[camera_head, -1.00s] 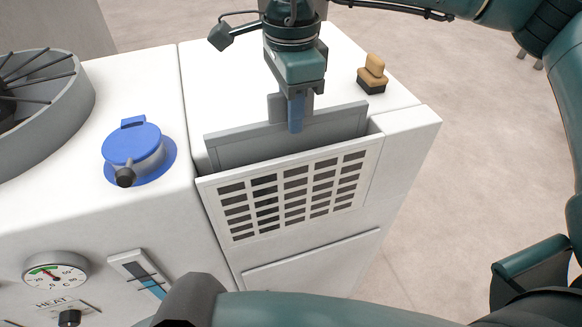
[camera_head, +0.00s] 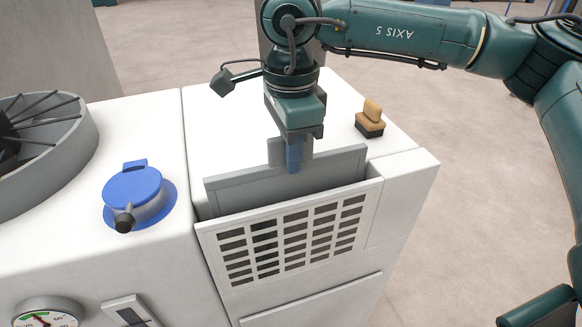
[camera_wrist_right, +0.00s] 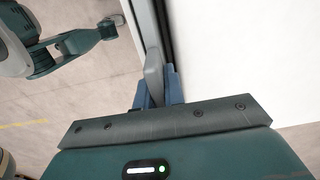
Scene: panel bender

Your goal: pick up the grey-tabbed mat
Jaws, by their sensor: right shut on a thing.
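The mat (camera_head: 240,191) is a flat grey panel with a raised rim. It stands upright in a slot at the top of the white machine, behind a white grille. Its grey tab (camera_head: 276,151) rises from the middle of its top edge. My right gripper (camera_head: 294,158) points down from above and is shut on this tab. In the right wrist view the grey tab (camera_wrist_right: 153,72) sits between the blue fingertips. The lower part of the mat is hidden behind the grille.
The white grille (camera_head: 293,240) forms the slot's front wall. A brush with a tan handle (camera_head: 371,113) lies on the machine top to the right. A blue capped fitting (camera_head: 137,195) and a round grey fan housing (camera_head: 45,150) are to the left. Open floor lies beyond the right side.

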